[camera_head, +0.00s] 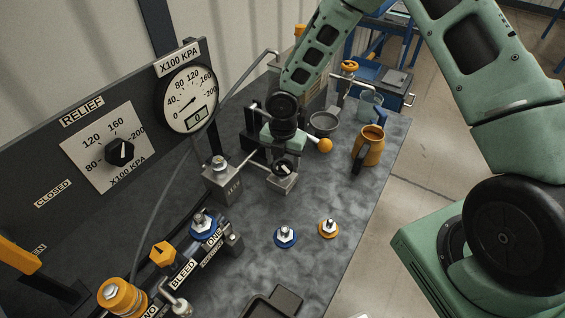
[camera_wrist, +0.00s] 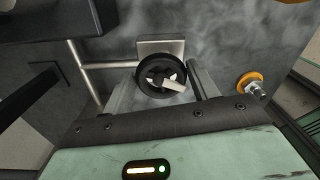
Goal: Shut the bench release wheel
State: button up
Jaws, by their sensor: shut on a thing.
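The bench release wheel is a small black handwheel with a pale pointer on a metal block; it shows in the head view (camera_head: 283,169) and in the wrist view (camera_wrist: 157,70). My gripper (camera_head: 281,158) points down over it from behind. In the wrist view my gripper's fingers (camera_wrist: 160,85) lie on either side of the wheel, and they are shut on it. The exact contact of the fingertips with the rim is hard to see. The wheel sits in its block, joined to a pipe on the left.
A yellow ball knob (camera_head: 325,145) is close to the right of my gripper. An orange jug (camera_head: 371,147) and a grey bowl (camera_head: 323,124) stand behind. A pressure gauge (camera_head: 188,98) and a relief dial (camera_head: 120,151) are on the panel. Blue (camera_head: 286,236) and orange (camera_head: 328,228) couplers are in front.

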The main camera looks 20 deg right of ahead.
jog(key=m+b, duration=0.1)
jog(key=m, duration=0.3)
jog(key=shift+s+f+m+b, duration=0.1)
jog(key=shift+s+m+b, duration=0.05)
jog(key=shift+m+b, duration=0.2)
jog(key=m+b, duration=0.1)
jog(key=m, duration=0.2)
jog(key=shift+s+m+b, duration=0.1)
jog(key=shift+m+b, duration=0.2)
jog(key=shift+m, duration=0.05)
jog(key=m+b, duration=0.1)
jog(key=m, duration=0.3)
jog(key=shift+s+b, duration=0.1)
jog(key=shift+b, duration=0.25)
jog(key=m+b, duration=0.1)
jog(key=m, duration=0.3)
jog(key=shift+s, duration=0.1)
jog(key=m+b, duration=0.1)
jog(key=m, duration=0.2)
jog(key=shift+a+m, duration=0.1)
jog(key=shift+m, duration=0.2)
jog(key=m+b, duration=0.1)
jog(key=m, duration=0.2)
jog(key=shift+s+a+m, duration=0.1)
jog(key=shift+m, duration=0.2)
jog(key=m, duration=0.4)
jog(key=shift+a, duration=0.1)
jog(key=shift+m, duration=1.9)
